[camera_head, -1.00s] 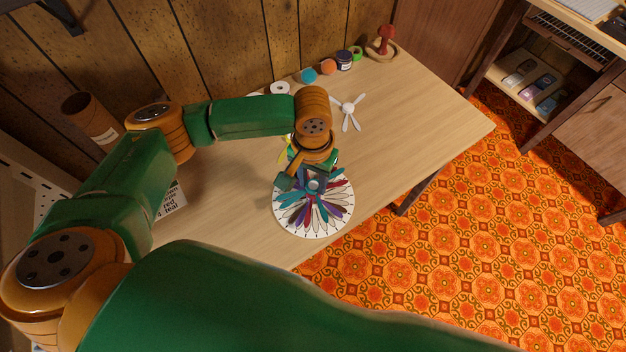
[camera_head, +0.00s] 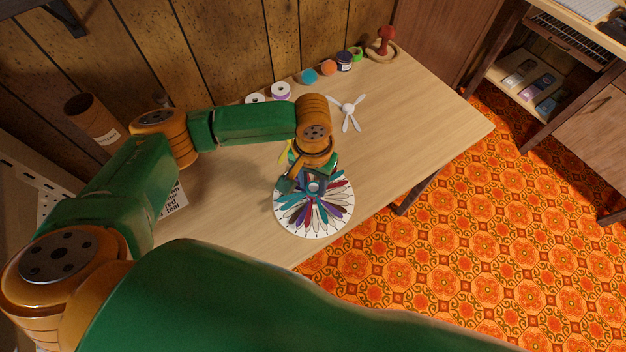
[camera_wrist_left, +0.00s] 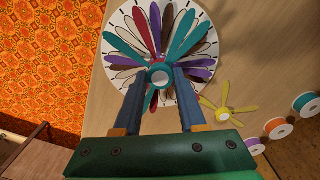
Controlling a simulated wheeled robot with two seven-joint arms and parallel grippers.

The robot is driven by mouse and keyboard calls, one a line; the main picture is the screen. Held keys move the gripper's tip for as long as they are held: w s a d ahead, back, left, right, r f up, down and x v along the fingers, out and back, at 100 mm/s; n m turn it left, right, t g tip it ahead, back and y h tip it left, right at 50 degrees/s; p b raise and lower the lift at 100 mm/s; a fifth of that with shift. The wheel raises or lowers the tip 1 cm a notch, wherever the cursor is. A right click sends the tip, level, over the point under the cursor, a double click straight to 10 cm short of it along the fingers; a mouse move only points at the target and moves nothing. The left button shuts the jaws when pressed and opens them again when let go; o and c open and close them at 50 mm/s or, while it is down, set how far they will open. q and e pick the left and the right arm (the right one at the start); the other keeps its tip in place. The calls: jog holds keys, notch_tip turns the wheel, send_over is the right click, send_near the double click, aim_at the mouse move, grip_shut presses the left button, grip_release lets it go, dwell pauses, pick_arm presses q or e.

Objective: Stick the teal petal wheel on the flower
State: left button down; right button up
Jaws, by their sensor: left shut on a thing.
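The flower is a round white disc (camera_head: 281,217) with ticks around its rim, lying on the table and covered by radiating red, purple, white, brown and teal petals. My left gripper (camera_head: 314,186) is over its middle. In the left wrist view the two blue fingers (camera_wrist_left: 160,82) are shut on the round hub of the teal petal wheel (camera_wrist_left: 121,46). Its long teal petals spread over the disc among the other colours. I cannot tell whether the wheel touches the disc. The fingers and wrist hide part of the petals. My right gripper is not in view.
A white petal wheel (camera_head: 348,111) and a yellow one (camera_wrist_left: 230,113) lie on the table. Spools (camera_head: 280,90), small jars (camera_head: 344,61) and a red stamp (camera_head: 386,42) line the back edge. A printed card (camera_head: 175,199) is at the left. The table's right side is clear.

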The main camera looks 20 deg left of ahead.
pick_arm(q)
jog(key=shift+c, duration=2)
grip_release()
